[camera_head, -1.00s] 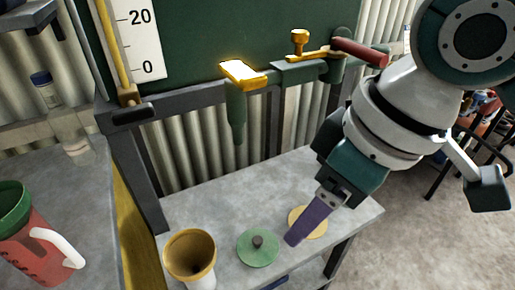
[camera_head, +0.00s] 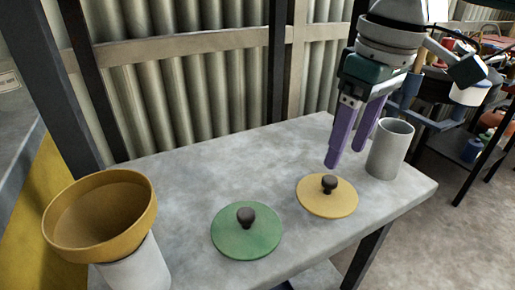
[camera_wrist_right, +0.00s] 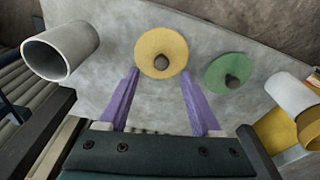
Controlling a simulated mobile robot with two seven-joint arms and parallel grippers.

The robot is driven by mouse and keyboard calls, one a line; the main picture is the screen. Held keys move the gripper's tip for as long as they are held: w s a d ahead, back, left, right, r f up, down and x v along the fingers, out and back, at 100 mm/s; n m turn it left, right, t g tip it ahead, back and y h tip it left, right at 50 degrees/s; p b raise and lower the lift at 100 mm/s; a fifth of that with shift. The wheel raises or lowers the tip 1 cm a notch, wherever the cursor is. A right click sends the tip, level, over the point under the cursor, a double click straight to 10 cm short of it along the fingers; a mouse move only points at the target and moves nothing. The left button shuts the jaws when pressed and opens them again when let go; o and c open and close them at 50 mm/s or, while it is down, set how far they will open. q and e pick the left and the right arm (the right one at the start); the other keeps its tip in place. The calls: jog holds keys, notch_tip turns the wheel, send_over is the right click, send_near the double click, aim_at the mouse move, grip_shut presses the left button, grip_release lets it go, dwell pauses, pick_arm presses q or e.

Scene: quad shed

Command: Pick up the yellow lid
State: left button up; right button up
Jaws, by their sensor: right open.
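The yellow lid (camera_head: 327,201), a flat disc with a dark round knob, lies on the grey table near its right end. In the right wrist view the yellow lid (camera_wrist_right: 162,54) is ahead of the fingertips, centred between them. My right gripper (camera_head: 347,160) has purple fingers pointing down, open and empty, above and just behind the lid. It also shows in the right wrist view (camera_wrist_right: 158,85), with its fingers spread apart. My left gripper is in neither view.
A green lid (camera_head: 247,232) with a dark knob lies left of the yellow lid. A white-grey cylinder (camera_head: 390,150) stands close to the right of my gripper. A yellow funnel-like bowl (camera_head: 100,215) sits on a white cylinder at left. The table's (camera_head: 205,165) back middle is clear.

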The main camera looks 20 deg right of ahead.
aim_at(331, 179)
jog(key=f, duration=0.2)
jog(key=f+b, duration=0.1)
jog(key=f, duration=0.1)
jog(key=w+f+b, duration=0.1)
jog(key=f, duration=0.1)
jog(key=shift+w+a+f, duration=0.1)
jog(key=shift+a+f, duration=0.05)
jog(key=shift+a, duration=0.15)
jog(key=shift+c, duration=1.4)
grip_shut()
